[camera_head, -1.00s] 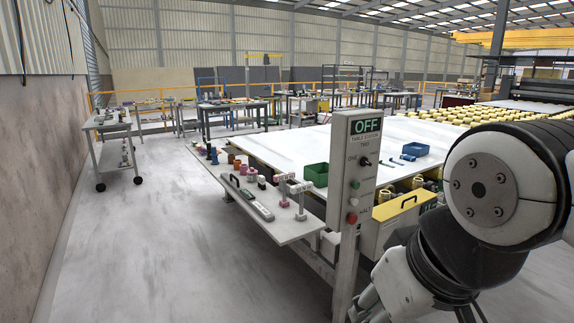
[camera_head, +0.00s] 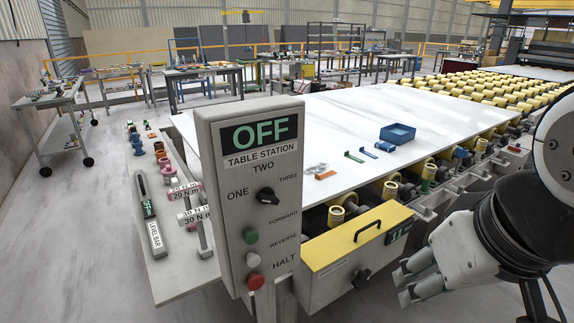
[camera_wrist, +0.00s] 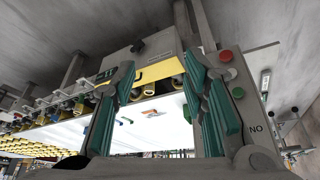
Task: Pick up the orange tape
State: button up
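Small orange pieces (camera_head: 316,168) lie on the white slab (camera_head: 350,120), just right of the control post. They look flat, and I cannot tell for sure whether one is the orange tape. An orange patch also shows on the slab between my fingers in the wrist view (camera_wrist: 152,113). Small orange-brown items (camera_head: 160,154) also stand on the side shelf. My gripper (camera_head: 408,284) is at the lower right, in front of the slab's roller edge and well apart from it. In the wrist view its green-padded fingers (camera_wrist: 160,95) are spread with nothing between them.
A control post (camera_head: 247,190) reading OFF stands close in front and hides part of the slab. A yellow-topped box (camera_head: 358,240) and rollers line the slab's near edge. A blue bin (camera_head: 397,133) and small green and blue items lie on the slab. Open floor lies left.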

aim_at(330, 173)
jog(key=i+l+u, duration=0.2)
jog(key=u, duration=0.15)
jog(key=i+l+u, duration=0.15)
jog(key=l+u, duration=0.2)
jog(key=i+l+u, duration=0.1)
jog(key=l+u, duration=0.6)
jog(key=l, duration=0.15)
jog(key=l+u, duration=0.3)
jog(key=l, duration=2.55)
